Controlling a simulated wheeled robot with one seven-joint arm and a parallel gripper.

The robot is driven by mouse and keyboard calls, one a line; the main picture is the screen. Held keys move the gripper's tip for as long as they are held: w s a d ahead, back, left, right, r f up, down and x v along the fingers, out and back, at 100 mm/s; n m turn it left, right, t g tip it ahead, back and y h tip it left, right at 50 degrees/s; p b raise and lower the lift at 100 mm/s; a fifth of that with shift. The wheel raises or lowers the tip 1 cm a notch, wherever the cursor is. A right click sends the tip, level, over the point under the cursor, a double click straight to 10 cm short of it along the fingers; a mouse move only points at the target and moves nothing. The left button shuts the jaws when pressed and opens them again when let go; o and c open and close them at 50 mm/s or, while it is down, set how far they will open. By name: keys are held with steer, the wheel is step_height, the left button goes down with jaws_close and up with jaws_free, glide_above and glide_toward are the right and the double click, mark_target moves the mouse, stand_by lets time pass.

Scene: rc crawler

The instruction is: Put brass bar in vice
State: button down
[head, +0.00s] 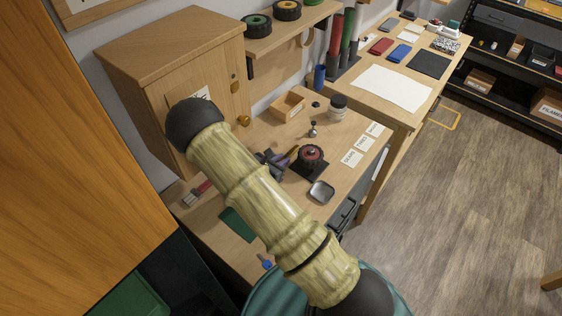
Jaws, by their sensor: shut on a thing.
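My arm crosses the middle of the head view and covers part of the workbench (357,139). I cannot make out my gripper; it seems hidden behind my arm. A dark grey metal thing (270,160), which looks like the vice, shows just past the arm's right edge, partly covered by it. A short brass-coloured piece (293,152), probably the brass bar, slants up at its right side. I cannot tell whether it sits in the jaws, only touches them or is held above.
A black-and-red wheel (311,155) sits on a dark pad beside the brass-coloured piece. A small metal dish (321,191), a lidded jar (338,106), a wooden box (288,106) and white cards (352,157) lie around it. A wooden cabinet (170,60) stands at the back left.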

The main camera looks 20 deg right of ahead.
steer(key=shift+f, duration=0.15)
steer(key=c, duration=1.8)
jaws_free()
steer(key=shift+s, duration=0.1)
steer(key=shift+o, duration=0.6)
steer(key=shift+a, duration=0.1)
steer(key=shift+s, duration=0.1)
steer(key=shift+r, duration=0.2)
steer(key=b+v, duration=0.1)
steer(key=v, duration=1.1)
steer(key=shift+b, duration=0.35)
